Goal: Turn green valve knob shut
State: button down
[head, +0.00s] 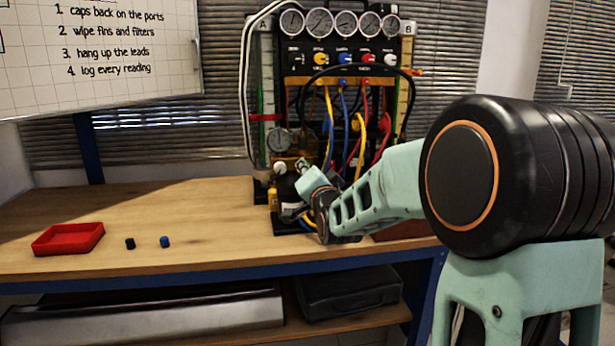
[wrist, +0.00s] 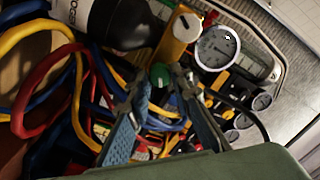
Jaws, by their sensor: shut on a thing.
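The green valve knob (wrist: 160,75) shows in the wrist view as a small round green cap between my fingertips. My gripper (wrist: 155,82) is shut on it, one finger on each side. In the head view my gripper (head: 303,167) reaches in at the lower front of the gauge rig (head: 347,55). The green knob cannot be made out there. How far the knob is turned cannot be told.
Yellow, red and blue hoses (wrist: 40,105) crowd the left of the wrist view. A black cylinder (wrist: 122,22) and a dial gauge (wrist: 216,47) are close by. On the bench (head: 150,210) stand a red tray (head: 68,239), a black cap (head: 130,243) and a blue cap (head: 165,241).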

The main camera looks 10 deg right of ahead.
jog(key=m+b, duration=0.1)
jog(key=m, duration=0.5)
jog(key=shift+m, duration=0.3)
dwell(0.5)
jog(key=c, duration=1.7)
grip_release()
jog(key=shift+c, duration=0.2)
jog(key=shift+s, duration=0.1)
jog(key=s, duration=0.7)
jog(key=shift+s+d, duration=0.15)
